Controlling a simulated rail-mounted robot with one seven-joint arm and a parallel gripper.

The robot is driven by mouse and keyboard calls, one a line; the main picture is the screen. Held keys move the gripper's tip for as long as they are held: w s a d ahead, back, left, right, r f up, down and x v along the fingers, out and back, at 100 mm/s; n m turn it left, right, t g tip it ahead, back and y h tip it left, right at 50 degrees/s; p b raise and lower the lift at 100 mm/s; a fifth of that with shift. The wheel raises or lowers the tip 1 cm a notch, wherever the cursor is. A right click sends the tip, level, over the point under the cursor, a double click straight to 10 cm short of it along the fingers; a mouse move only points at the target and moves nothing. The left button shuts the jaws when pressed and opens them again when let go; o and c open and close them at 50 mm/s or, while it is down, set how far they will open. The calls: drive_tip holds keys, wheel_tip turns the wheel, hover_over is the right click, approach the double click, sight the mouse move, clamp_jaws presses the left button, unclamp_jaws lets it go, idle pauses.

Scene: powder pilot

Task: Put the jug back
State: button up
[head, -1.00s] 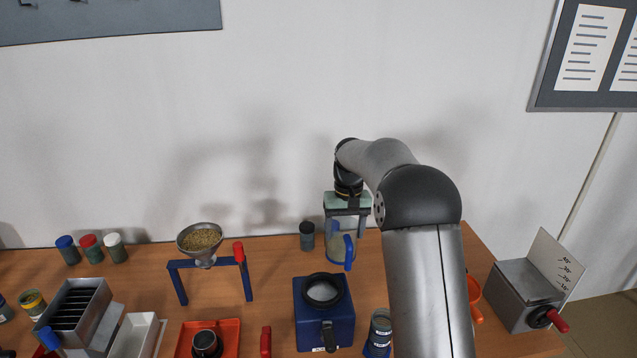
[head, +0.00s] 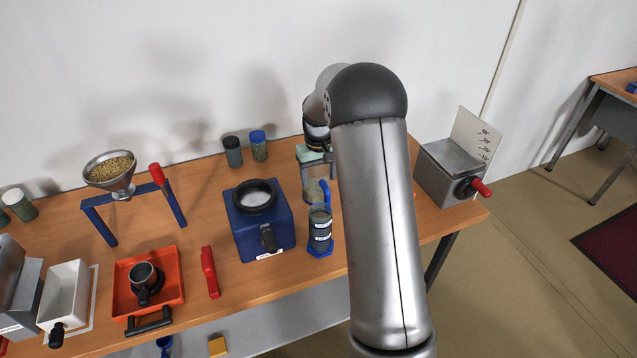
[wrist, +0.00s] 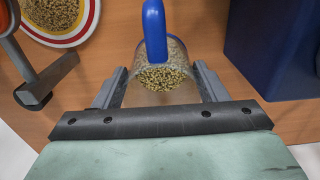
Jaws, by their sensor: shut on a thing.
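The jug (head: 313,190) is clear with a blue handle and stands between the blue box and my arm in the head view. In the wrist view the jug (wrist: 161,76) shows from above with tan granules inside. My gripper (wrist: 160,88) is shut on the jug, one finger on each side, with the handle pointing away at the top of the picture. In the head view my gripper (head: 317,166) is partly hidden by my arm. The jug's lower part is hidden by a labelled canister, so I cannot tell whether it touches the table.
The blue box (head: 262,236) with a black-rimmed opening is left of the jug. The labelled canister (head: 320,230) stands in front. Two jars, one dark-lidded (head: 232,152) and one blue-lidded (head: 258,147), stand behind. A ringed dish (wrist: 58,15) of granules lies left in the wrist view.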

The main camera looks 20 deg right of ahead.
sight(319, 184)
drive_tip(key=shift+f, duration=1.6)
drive_tip(key=o, duration=1.3)
wheel_tip(319, 184, up, 12)
drive_tip(key=s+a+r, duration=0.2)
drive_tip(key=s+a, duration=0.3)
drive_tip(key=s, duration=0.3)
drive_tip(key=s+a+r, duration=0.3)
drive_tip(key=s+a, duration=0.1)
drive_tip(key=s, duration=0.5)
drive_tip(key=s+a+f, duration=0.1)
drive_tip(key=s, duration=0.4)
drive_tip(key=s+a+f, duration=0.2)
drive_tip(key=s, duration=0.4)
drive_tip(key=s+a+f, duration=0.1)
drive_tip(key=s, duration=0.5)
drive_tip(key=shift+s+a+f+b, duration=0.15)
drive_tip(key=shift+a+f+b, duration=0.05)
drive_tip(key=shift+b, duration=0.2)
